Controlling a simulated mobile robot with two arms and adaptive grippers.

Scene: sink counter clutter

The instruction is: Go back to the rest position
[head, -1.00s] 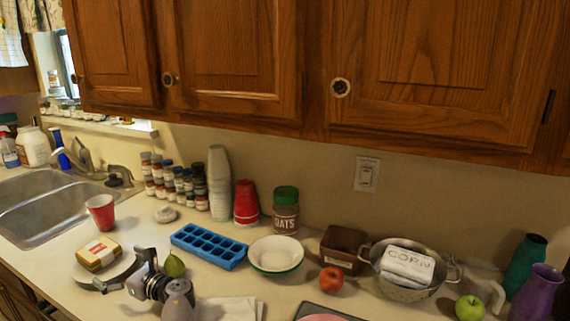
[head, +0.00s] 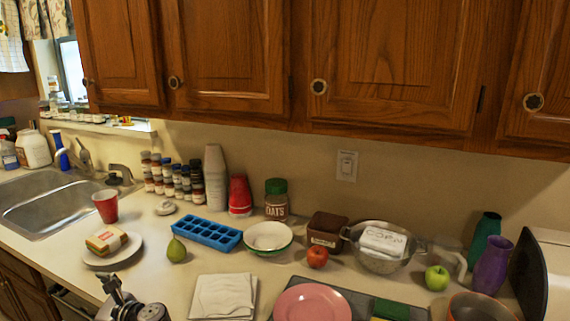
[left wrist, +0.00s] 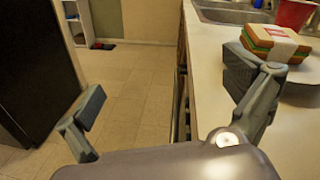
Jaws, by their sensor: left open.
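My left gripper (left wrist: 165,100) is open and empty in the left wrist view, with its fingers wide apart over the counter's front edge and the floor. In the head view only part of my left arm and gripper shows at the bottom edge, below the plate. A wrapped sandwich (head: 106,239) lies on a white plate (head: 131,247) left of the pear (head: 177,250). The sandwich also shows behind the right finger in the left wrist view (left wrist: 276,42). My right gripper is in neither view.
A sink (head: 50,205) and red cup (head: 106,206) are at the left. A blue ice tray (head: 207,233), bowl (head: 268,237), napkins (head: 223,297), pink plate (head: 312,303), colander (head: 376,258) and apples crowd the counter. Floor (left wrist: 130,80) in front of the counter is clear.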

